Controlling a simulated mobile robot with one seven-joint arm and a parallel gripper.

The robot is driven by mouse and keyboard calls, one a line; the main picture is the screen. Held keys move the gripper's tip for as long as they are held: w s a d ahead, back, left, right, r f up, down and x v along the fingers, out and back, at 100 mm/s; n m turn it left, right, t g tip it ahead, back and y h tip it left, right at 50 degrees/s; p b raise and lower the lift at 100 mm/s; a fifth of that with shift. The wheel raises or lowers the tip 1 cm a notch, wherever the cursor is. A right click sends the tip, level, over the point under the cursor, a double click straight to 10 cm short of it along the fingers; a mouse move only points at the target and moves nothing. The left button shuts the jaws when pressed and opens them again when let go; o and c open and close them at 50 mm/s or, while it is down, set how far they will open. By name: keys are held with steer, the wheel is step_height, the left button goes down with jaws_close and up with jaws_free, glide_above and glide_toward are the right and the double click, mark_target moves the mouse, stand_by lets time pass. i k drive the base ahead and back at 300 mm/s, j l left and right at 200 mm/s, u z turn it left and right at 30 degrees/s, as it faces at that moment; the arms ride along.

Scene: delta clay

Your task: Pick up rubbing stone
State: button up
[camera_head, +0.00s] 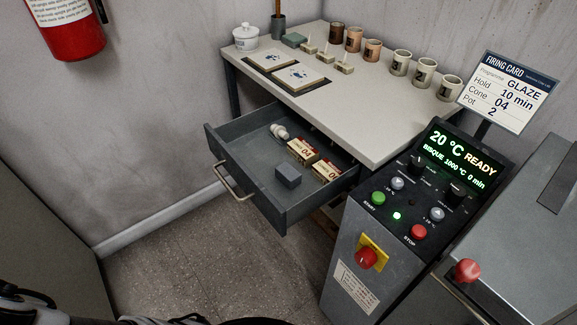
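A small dark grey block (288,177), which looks like the rubbing stone, lies in the open drawer (237,171), towards its front right. It stands apart from the drawer walls and from the boxes behind it. A flat grey-green block (294,40) lies on the table top at the back; I cannot tell for certain what it is. My gripper does not show clearly; only dark parts of my own body appear along the bottom left edge.
The drawer also holds cone boxes (302,149) and a small white object (280,131). The table (370,130) above carries cups (399,62), test pieces, tiles and a lidded jar (245,37). A kiln control panel (400,215) stands close right of the drawer. Floor (200,265) in front is clear.

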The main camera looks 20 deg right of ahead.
mark_target(291, 178)
steer(key=i+j, duration=0.1)
steer(key=j, duration=0.55)
steer(key=i+j, duration=0.15)
steer(key=j, duration=0.15)
steer(key=z, duration=0.4)
steer(key=j+z, duration=0.15)
steer(key=z, duration=0.3)
steer(key=j+z, duration=0.1)
steer(key=z, duration=0.7)
